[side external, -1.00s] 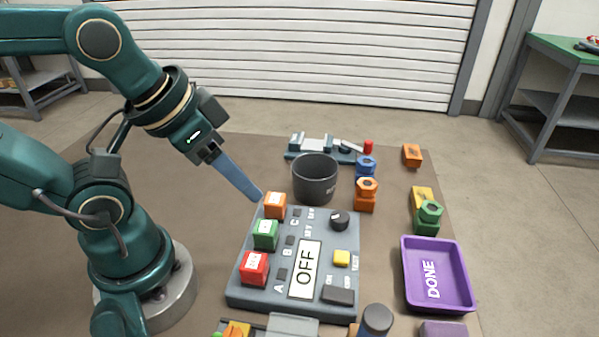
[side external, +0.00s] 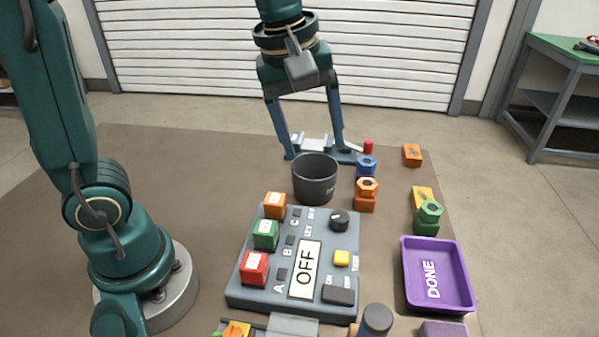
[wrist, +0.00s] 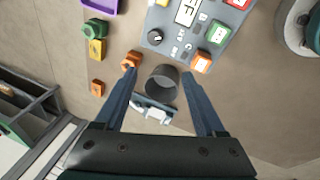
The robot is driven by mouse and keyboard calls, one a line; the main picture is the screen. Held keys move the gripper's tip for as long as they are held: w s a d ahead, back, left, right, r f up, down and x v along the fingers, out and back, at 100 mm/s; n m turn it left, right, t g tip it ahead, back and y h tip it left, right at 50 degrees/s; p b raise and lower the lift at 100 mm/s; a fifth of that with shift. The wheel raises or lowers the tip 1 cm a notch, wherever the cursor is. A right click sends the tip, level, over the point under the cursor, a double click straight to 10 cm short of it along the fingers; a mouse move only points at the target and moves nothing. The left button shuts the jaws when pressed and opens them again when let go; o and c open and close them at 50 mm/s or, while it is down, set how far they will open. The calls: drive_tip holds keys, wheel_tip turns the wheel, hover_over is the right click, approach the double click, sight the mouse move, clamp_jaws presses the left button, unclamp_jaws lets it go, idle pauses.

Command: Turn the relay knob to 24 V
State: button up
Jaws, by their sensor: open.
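The relay knob (side external: 339,220) is a round black dial at the far right corner of the grey control panel (side external: 236,290). It also shows in the wrist view (wrist: 155,37). The panel's large label reads OFF; the small marks around the knob are too small to read surely. My gripper (side external: 316,156) is open and empty, pointing down beyond the panel, behind the dark cup in the side view. In the wrist view its fingers (wrist: 165,100) stand wide apart, with the cup between them in the picture. The gripper is clear of the knob.
The dark cup (side external: 315,182) stands just behind the panel, near the knob. A blue-grey fixture with a red end (side external: 368,146) lies behind it. Orange and blue nut-topped blocks (side external: 366,188) stand right of the cup. A purple DONE tray (side external: 405,275) is at the right.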

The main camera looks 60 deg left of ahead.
drive_tip(key=n+g, duration=0.2)
hover_over(341, 216)
wheel_tip(341, 216, down, 5)
drive_tip(key=shift+m+g, duration=0.3)
drive_tip(key=shift+g, duration=0.3)
wheel_tip(341, 216, down, 4)
drive_tip(key=shift+w+f, duration=0.1)
drive_tip(key=shift+w, duration=0.05)
drive_tip(key=shift+f, duration=0.75)
drive_tip(key=shift+s+f, duration=0.2)
drive_tip(key=shift+f, duration=1.85)
drive_tip(key=shift+c, duration=0.4)
clamp_jaws()
